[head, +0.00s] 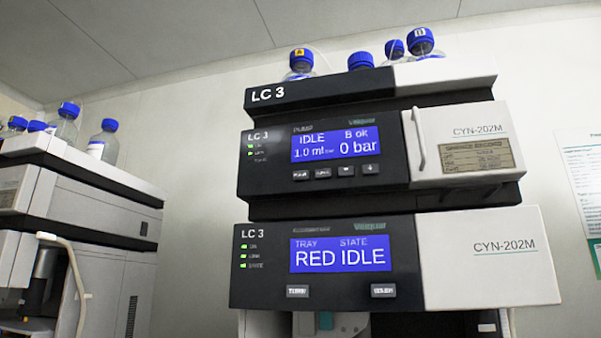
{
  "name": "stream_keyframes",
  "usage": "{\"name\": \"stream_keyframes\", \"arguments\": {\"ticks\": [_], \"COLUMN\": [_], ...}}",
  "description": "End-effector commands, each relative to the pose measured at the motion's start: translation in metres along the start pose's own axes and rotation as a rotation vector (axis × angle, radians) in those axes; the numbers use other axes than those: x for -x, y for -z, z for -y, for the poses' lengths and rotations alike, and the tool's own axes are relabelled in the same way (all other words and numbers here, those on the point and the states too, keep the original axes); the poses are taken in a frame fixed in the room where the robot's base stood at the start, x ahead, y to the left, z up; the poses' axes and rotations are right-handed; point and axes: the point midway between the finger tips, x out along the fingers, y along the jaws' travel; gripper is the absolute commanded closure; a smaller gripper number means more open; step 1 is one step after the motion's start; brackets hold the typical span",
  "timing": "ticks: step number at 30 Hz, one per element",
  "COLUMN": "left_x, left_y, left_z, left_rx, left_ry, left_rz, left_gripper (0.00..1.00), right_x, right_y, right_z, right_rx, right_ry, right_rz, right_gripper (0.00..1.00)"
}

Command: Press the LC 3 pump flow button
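The LC 3 pump (386,150) is the upper black and white module of the stack. Its blue screen (335,143) reads IDLE, 1.0 ml, B ok and 0 bar. Under the screen is a row of small grey buttons: a leftmost button (301,174), a second button (323,172), a third button (346,170) and a rightmost button (370,168). Their labels are too small to read surely, so I cannot tell which is flow. Neither of my grippers is in view.
Below the pump, a module (330,256) shows TRAY RED, STATE IDLE and has two buttons. A handle (418,139) juts from the pump's white door. Blue-capped bottles (300,62) stand on top. Another stack (75,190) stands left, with wall showing between.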

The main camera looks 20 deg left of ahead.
Motion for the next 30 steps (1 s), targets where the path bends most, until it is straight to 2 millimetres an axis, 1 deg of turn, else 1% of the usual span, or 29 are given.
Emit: {"name": "stream_keyframes", "arguments": {"ticks": [25,26,30], "left_x": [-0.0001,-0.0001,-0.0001], "left_y": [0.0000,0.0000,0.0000], "left_z": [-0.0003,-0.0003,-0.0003], "left_rx": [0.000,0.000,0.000], "left_ry": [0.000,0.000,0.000], "left_rz": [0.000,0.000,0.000], "left_gripper": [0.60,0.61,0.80], "right_x": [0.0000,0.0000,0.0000], "right_y": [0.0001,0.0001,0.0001], "right_z": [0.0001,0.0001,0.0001], "right_rx": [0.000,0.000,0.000], "right_ry": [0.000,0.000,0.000], "right_rz": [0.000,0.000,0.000], "right_gripper": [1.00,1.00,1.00]}}
